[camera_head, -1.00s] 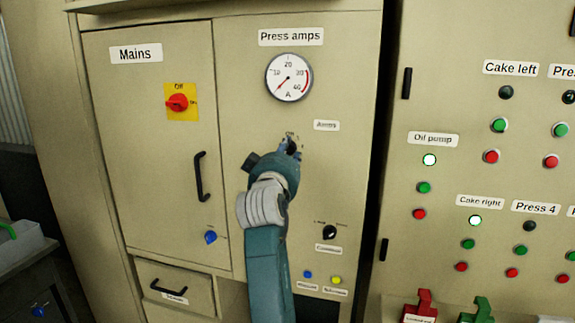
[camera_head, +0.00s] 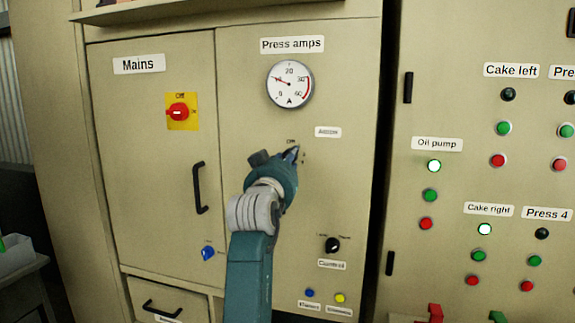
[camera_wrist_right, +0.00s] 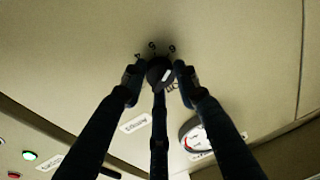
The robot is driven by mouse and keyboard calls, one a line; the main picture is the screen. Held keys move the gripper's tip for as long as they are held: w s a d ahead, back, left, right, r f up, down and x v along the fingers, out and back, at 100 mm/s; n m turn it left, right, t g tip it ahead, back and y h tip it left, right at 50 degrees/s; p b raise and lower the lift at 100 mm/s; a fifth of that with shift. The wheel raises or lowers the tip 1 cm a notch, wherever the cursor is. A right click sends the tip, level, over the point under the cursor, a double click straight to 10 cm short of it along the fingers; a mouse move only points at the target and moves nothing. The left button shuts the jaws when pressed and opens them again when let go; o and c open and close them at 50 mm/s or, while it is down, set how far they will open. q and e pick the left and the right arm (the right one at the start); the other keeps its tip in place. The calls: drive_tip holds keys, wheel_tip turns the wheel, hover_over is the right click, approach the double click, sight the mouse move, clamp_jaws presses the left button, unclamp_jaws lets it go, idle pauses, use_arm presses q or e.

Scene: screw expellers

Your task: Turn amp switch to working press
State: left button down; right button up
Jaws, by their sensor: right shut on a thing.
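The amp switch is a small black rotary knob on the tan cabinet door, below the press amps gauge (camera_head: 289,84). In the head view the gripper mostly covers it. In the right wrist view the knob (camera_wrist_right: 157,72) shows a white pointer mark, with small printed marks around it. My right gripper (camera_head: 291,154) comes up from below and is shut on the knob. The right wrist view shows its dark fingers (camera_wrist_right: 160,76) around the knob. The gauge needle points left and slightly up. My left gripper is not in view.
The red mains switch (camera_head: 178,112) on its yellow plate and a black door handle (camera_head: 200,187) are to the left. A second black knob (camera_head: 332,245) sits lower right of the gripper. A button panel with a lit oil pump lamp (camera_head: 434,166) stands to the right.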

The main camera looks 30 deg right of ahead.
drive_tip(key=shift+r, duration=0.55)
drive_tip(key=o, duration=1.1)
drive_tip(key=shift+f, duration=0.35)
